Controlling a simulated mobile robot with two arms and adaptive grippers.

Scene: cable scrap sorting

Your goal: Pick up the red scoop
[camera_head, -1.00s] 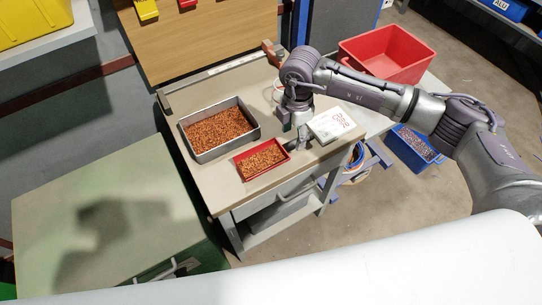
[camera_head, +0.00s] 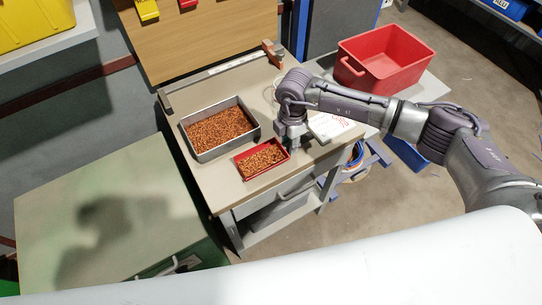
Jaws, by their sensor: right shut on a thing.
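The red scoop (camera_head: 243,175) is a small, shallow red tray holding copper-brown granules. It sits at the front of the workbench top, just in front of a grey metal tray (camera_head: 196,153) filled with similar granules. My right gripper (camera_head: 291,150) points down at the scoop's right end and is shut on it there. The fingertips and the part they grip are small and partly hidden. The scoop looks level and at or very near the bench surface. My left gripper is not in view.
A white scale-like device with red marks (camera_head: 327,127) stands right of my gripper, partly behind my arm. A red bin (camera_head: 385,60) is at the back right, and a blue bin (camera_head: 408,152) is low on the right. A green-grey cabinet top (camera_head: 60,215) at left is clear.

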